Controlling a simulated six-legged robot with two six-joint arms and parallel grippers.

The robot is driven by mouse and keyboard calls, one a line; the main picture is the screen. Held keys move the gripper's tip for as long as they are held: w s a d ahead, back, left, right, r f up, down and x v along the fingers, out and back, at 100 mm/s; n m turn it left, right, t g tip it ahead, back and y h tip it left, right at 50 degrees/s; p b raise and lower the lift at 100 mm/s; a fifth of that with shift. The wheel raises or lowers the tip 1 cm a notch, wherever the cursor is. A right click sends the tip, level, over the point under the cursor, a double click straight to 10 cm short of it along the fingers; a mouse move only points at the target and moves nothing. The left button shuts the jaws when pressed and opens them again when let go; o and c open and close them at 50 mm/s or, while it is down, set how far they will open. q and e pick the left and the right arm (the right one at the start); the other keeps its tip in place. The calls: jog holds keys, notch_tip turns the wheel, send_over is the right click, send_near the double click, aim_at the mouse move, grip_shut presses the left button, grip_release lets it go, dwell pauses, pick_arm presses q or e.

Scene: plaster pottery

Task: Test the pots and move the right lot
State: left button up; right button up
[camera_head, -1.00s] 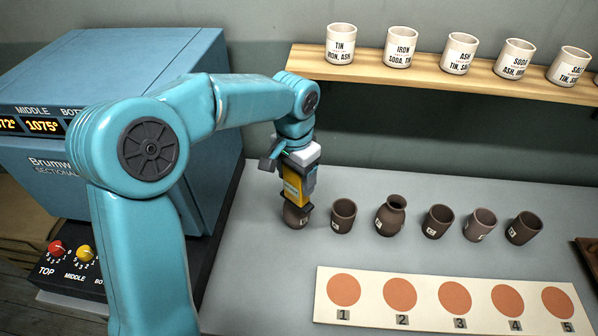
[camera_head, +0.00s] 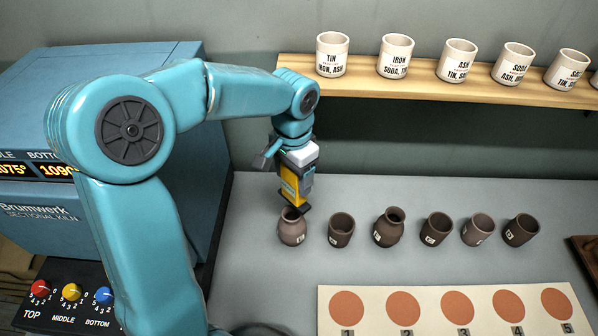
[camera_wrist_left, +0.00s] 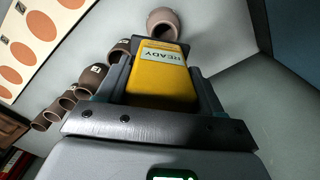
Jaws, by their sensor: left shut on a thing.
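My left gripper (camera_head: 300,183) is shut on a yellow handheld tester (camera_head: 289,188). In the left wrist view the tester (camera_wrist_left: 163,72) has a label reading READY. Its dark lower end is just above or behind the rim of the leftmost brown pot (camera_head: 292,231); I cannot tell if they touch. To the right stand more brown pots in a row: a cup-shaped one (camera_head: 341,231), a necked one (camera_head: 388,229), then cup shapes (camera_head: 435,230), (camera_head: 477,231) and (camera_head: 520,231). Several bear small pale tags. My right gripper is out of view.
A pale card (camera_head: 330,300) with numbered orange discs lies in front of the pots. Labelled white cups stand on a wooden shelf (camera_head: 430,83) behind. A blue kiln (camera_head: 100,225) with coloured knobs is at left. A brown tray edge (camera_head: 580,250) shows at right.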

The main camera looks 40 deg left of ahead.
aim_at(291, 189)
pick_arm(q)
jog(key=shift+a+r, duration=0.15)
jog(key=shift+r, duration=0.25)
jog(key=shift+s+r, duration=0.15)
jog(key=shift+r, duration=0.2)
jog(key=shift+s+a+f, duration=0.15)
jog(key=shift+f, duration=0.3)
notch_tip(291, 189, down, 4)
jog(key=b, duration=0.3)
jog(key=shift+r, duration=0.1)
jog(key=shift+f+b, duration=0.4)
jog(key=shift+b, duration=0.05)
jog(key=shift+f, duration=0.4)
jog(key=shift+r, duration=0.1)
